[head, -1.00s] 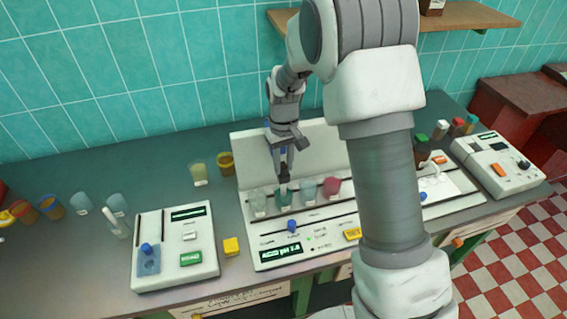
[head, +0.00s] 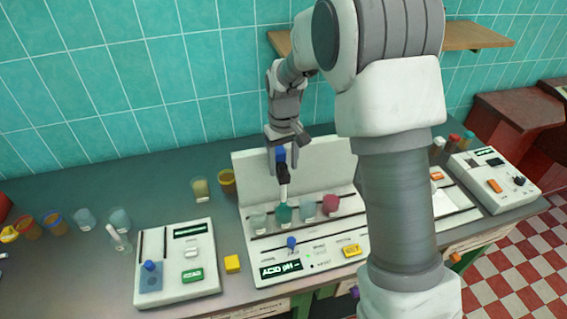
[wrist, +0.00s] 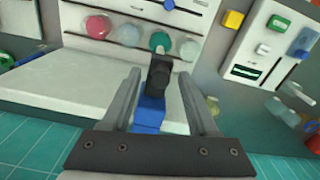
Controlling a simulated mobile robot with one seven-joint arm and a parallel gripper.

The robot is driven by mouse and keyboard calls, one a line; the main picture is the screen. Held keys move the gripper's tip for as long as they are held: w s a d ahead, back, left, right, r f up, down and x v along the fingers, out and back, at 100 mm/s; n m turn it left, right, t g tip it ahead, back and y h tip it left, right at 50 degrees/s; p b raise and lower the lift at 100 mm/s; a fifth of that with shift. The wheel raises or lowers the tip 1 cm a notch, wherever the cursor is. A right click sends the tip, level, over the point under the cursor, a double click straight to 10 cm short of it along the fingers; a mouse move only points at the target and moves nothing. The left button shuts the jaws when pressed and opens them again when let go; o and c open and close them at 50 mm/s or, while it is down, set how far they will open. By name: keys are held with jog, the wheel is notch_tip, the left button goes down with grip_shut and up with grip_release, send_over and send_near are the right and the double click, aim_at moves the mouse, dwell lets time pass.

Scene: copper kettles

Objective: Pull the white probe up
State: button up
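The white probe (head: 284,191) stands upright on the white console, with a black collar and a blue top. Its white shaft shows between the collar and the teal beaker (head: 284,213); I cannot tell whether its lower end is inside the beaker. My gripper (head: 281,163) is above the probe, pointing down, with its fingers on either side of the blue top. In the wrist view, the fingers (wrist: 158,78) are apart, with gaps beside the blue top (wrist: 151,112) and the black collar (wrist: 159,77).
Clear and pink beakers (head: 330,205) stand beside the teal one. The console's back panel (head: 250,178) rises behind them. A second white device (head: 177,262) and a yellow cube (head: 232,263) are to the left. My arm hides the console's right part.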

notch_tip(320, 180, up, 17)
jog(key=b, duration=0.1)
jog(key=shift+r, duration=0.2)
dwell(0.4)
jog(key=s+d+r+m+t+b, duration=0.1)
jog(key=s+d+r, duration=0.15)
jog(key=s, duration=0.45)
jog(key=s+d+r+m+t, duration=0.1)
jog(key=s+d+t, duration=0.1)
jog(key=s+d, duration=0.35)
jog(key=s+d+f+m+t, duration=0.1)
jog(key=s+f, duration=0.1)
jog(key=s, duration=0.5)
jog(key=s+d+f+m+t+b, duration=0.1)
jog(key=s+f, duration=0.2)
jog(key=s, duration=0.3)
jog(key=shift+s+f+t, duration=0.3)
jog(key=shift+s, duration=0.05)
